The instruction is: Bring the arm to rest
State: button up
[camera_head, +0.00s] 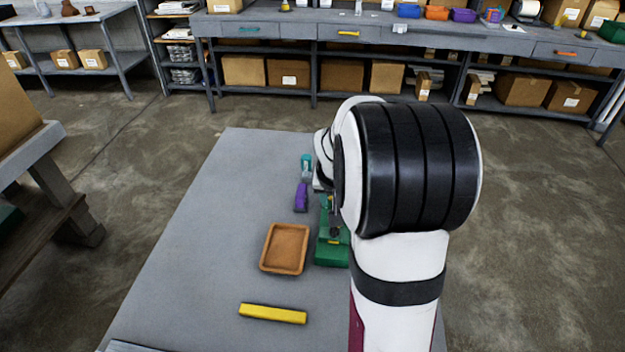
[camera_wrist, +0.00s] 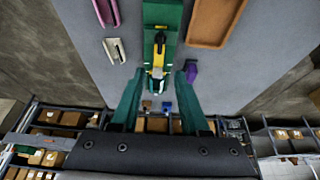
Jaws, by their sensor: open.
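My gripper (camera_wrist: 160,75) shows in the wrist view with its two green fingers apart. I see nothing held between them. Beyond the fingertips is a green device (camera_wrist: 172,15) with yellow and dark parts, lying on the grey table. I cannot tell whether the fingers touch it. In the head view my arm hides most of the gripper and part of the green device (camera_head: 331,252). A teal piece beside the arm there looks like one of my fingers. My arm stands over the right side of the table.
A brown tray (camera_head: 285,248), a yellow bar (camera_head: 273,313) and a purple object (camera_head: 301,197) lie on the grey table (camera_head: 200,255). The wrist view also shows a pale piece (camera_wrist: 114,50) and a pink tray (camera_wrist: 106,11). Table's left side is mostly bare. A shelved workbench (camera_head: 280,30) stands behind.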

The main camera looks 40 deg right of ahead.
jog(key=s+a+r+n+y, duration=0.1)
jog(key=s+a+r, duration=0.15)
jog(key=a, duration=0.45)
jog(key=s+a+r+y, duration=0.15)
jog(key=s+a, duration=0.25)
jog(key=a, duration=0.4)
jog(key=s+a+n+g+y, duration=0.2)
jog(key=s+a+g, duration=0.1)
jog(key=s+a, duration=1.1)
jog(key=shift+s+a+r+n, duration=0.25)
jog(key=shift+s+r+n, duration=0.1)
jog(key=shift+s, duration=0.65)
